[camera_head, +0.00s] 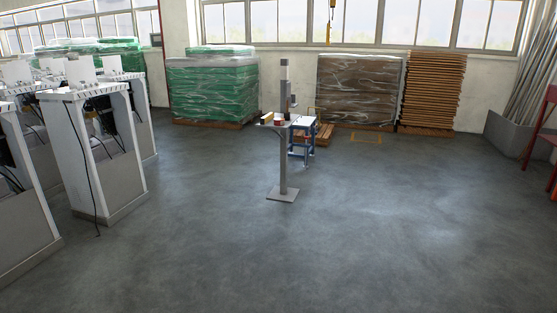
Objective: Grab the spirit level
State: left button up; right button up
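I cannot make out the spirit level for certain. A grey post stand (284,160) stands on a square base plate in the middle of the floor, some distance ahead. It bears a small shelf at mid-height. On the shelf are a yellowish block-like item (267,118) and a small dark red and white item (280,121). Both are too small to identify. Neither of my grippers shows in the view.
A small blue-legged table (303,140) stands just behind the post. White dispenser frames (95,150) with dangling cables fill the left side. Wrapped green pallets (213,90) and brown stacks (357,90) line the back wall. The grey floor (330,240) in front is clear.

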aim_at(270, 116)
jog(key=i, duration=4.35)
